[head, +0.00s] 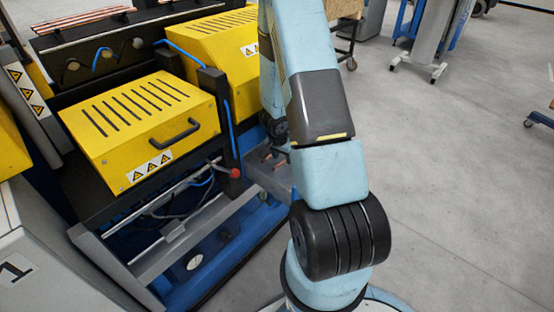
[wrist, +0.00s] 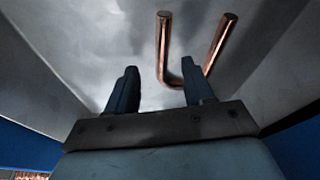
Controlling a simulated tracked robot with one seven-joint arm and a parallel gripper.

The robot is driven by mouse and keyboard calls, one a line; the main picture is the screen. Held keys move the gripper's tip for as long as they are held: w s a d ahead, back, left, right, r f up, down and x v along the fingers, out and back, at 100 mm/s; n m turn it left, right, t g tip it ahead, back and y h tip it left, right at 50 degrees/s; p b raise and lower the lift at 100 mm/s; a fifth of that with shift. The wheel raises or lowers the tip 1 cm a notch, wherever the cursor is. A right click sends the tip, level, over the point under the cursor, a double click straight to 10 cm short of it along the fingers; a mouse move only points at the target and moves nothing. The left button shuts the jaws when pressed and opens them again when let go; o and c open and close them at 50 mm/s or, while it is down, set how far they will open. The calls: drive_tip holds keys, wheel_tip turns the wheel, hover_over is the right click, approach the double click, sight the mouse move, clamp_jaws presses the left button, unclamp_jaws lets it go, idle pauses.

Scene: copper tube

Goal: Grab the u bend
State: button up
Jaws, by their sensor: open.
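The copper u bend (wrist: 162,52) shows in the wrist view as two legs joined by a curve at the bottom. It is in a grey metal tray (wrist: 60,50). My gripper (wrist: 158,80) is open and empty, with its fingertips near the curve. In the picture, the left leg lies between the fingers and the right leg lies right of the right finger. The right fingertip overlaps part of the curve; I cannot tell whether they touch. In the head view my gripper (head: 272,153) is small, dark and partly behind my arm, over the tray (head: 262,178).
A yellow machine cover (head: 140,115) with a black handle stands left of the tray. A black post (head: 220,120) and a red knob (head: 235,173) are close beside the tray. A second yellow cover (head: 215,45) is behind. Open grey floor (head: 450,170) lies to the right.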

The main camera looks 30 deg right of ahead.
drive_tip(key=shift+x, duration=0.95)
drive_tip(key=shift+c, duration=0.2)
clamp_jaws()
